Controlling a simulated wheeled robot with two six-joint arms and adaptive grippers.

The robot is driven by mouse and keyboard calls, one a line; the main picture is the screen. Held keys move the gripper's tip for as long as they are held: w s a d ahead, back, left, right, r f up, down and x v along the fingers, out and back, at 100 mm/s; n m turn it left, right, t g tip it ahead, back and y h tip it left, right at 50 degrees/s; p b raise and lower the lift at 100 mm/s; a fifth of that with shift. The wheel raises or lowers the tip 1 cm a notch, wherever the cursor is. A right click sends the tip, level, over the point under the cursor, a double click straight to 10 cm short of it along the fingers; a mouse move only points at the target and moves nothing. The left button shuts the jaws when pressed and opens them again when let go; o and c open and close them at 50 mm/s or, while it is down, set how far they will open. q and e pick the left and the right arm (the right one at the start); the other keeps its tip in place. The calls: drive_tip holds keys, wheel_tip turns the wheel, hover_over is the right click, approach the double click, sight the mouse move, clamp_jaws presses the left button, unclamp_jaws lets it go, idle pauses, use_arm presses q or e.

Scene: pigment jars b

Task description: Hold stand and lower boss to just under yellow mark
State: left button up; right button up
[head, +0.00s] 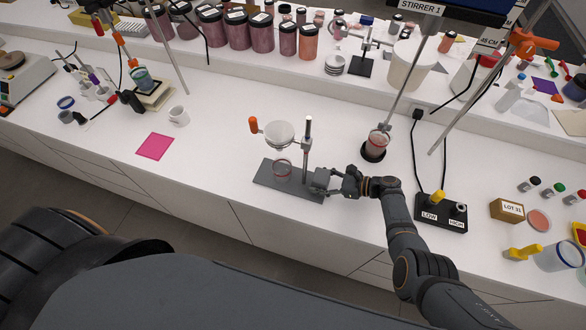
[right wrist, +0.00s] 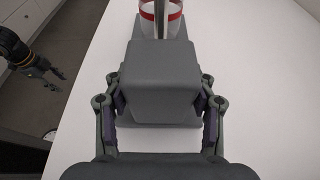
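The boss (head: 305,147) sits on the rod, partway up. A round white piece (head: 279,132) and an orange knob (head: 253,125) stick out to its left. A red-rimmed glass (head: 282,170) stands on the base below. My right gripper (head: 320,182) is at the base's right end. In the right wrist view, its fingers (right wrist: 160,98) close around both sides of a grey block on the stand. My left gripper (right wrist: 49,78) hangs open and empty, away from the stand. I cannot make out the yellow mark.
A beaker (head: 377,145) under a stirrer rod and a black control box (head: 440,212) are to the right. Jars line the back shelf. The counter just left of the stand is clear.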

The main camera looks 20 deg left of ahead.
drive_tip(key=c, duration=0.6)
